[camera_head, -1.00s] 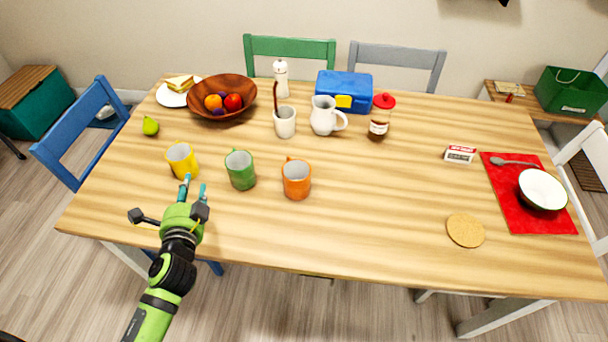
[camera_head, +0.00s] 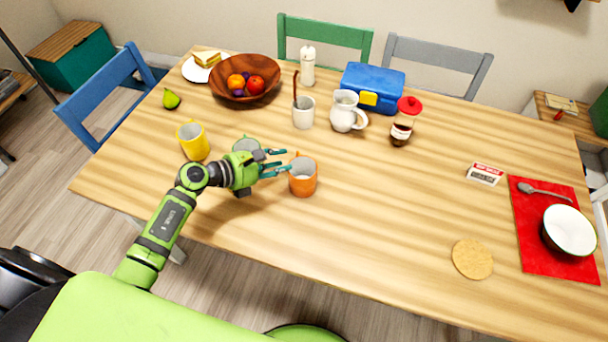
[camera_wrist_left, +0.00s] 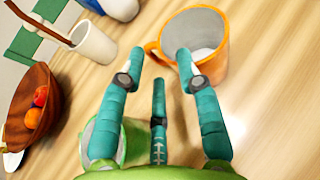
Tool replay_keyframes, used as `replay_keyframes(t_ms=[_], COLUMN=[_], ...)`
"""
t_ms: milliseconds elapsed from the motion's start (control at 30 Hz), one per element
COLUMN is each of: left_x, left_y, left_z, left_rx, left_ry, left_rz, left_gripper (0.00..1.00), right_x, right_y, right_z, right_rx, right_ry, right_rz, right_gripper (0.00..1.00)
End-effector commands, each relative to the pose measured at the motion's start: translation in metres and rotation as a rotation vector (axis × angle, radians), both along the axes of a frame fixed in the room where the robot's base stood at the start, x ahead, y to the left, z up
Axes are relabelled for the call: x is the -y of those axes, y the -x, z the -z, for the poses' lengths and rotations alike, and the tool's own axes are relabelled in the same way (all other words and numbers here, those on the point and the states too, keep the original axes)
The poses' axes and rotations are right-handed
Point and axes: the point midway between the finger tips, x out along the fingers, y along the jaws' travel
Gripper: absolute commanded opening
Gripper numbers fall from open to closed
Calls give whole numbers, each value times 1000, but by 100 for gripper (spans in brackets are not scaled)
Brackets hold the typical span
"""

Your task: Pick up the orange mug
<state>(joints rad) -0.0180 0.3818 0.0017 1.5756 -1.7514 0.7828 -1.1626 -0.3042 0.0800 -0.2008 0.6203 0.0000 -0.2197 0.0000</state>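The orange mug (camera_head: 303,178) stands upright on the table, right of my left gripper (camera_head: 278,164). In the left wrist view the orange mug (camera_wrist_left: 206,40) is just ahead of the fingertips, its handle toward the left. The green mug (camera_head: 243,144) is mostly hidden behind my left gripper. My right gripper is not in view.
The yellow mug (camera_head: 193,141) stands left of my left gripper. The table (camera_head: 380,220) is clear right of the orange mug.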

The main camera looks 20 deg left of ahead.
Motion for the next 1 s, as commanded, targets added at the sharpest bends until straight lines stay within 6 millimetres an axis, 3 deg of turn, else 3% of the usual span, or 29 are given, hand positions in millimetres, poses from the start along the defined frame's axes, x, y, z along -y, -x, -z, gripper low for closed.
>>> replay_keyframes(t_ms=[233, 533, 567, 633, 1000], left_x=[23, 26, 26, 26, 26], left_y=[-27, -30, -30, -30, -31], left_z=[12, 16, 16, 16, 14], left_rx=[1, 0, 0, 0, 2], left_ry=[4, 3, 3, 3, 6], left_rz=[-2, -1, -1, -1, -2], left_gripper=[34, 34, 30, 2, 0], right_x=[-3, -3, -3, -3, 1], right_y=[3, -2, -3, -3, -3], right_z=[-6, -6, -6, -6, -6], right_rx=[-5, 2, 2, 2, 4], right_ry=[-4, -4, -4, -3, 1], right_rz=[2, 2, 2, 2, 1], right_gripper=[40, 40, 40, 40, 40])
